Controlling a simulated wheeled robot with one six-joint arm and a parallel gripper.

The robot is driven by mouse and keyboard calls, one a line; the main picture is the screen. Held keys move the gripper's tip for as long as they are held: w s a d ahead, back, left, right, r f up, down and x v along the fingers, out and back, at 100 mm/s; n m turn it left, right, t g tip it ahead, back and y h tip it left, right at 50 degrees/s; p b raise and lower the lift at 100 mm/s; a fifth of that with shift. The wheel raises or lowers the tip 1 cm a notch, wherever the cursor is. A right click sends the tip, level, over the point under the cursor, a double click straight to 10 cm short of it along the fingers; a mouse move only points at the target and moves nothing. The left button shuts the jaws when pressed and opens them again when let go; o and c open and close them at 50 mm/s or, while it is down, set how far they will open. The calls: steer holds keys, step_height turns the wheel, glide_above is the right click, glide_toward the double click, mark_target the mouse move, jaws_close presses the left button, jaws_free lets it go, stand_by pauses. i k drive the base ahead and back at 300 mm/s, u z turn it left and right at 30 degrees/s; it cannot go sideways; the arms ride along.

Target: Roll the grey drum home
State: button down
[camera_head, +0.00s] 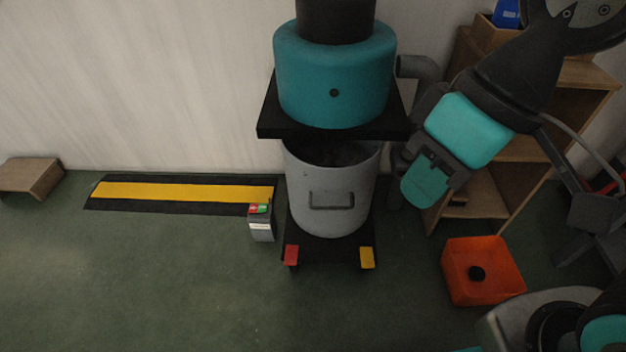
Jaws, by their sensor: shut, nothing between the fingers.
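The grey drum (317,203) stands upright beneath the teal collector head (330,75) and its black square shelf (275,118). A handle is on the drum's front, and its open top shows dark inside. The drum stands on a black dolly (327,250) with a red pedal (291,255) at left and a yellow pedal (367,257) at right. My arm reaches in from the upper right. My gripper (397,195) seems to be the dark narrow end right of the drum, shut and empty, partly hidden by the wrist. Whether it touches the drum is unclear.
A black mat with a yellow stripe (185,192) lies along the wall at left. A small grey box (262,229) with red and green on top stands just left of the dolly. An orange bin (455,284) and a wooden shelf (515,150) are at right. The left front floor is clear.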

mark_target(331, 183)
steer(key=u, duration=1.25)
steer(key=k, duration=0.4)
steer(key=z, duration=1.5)
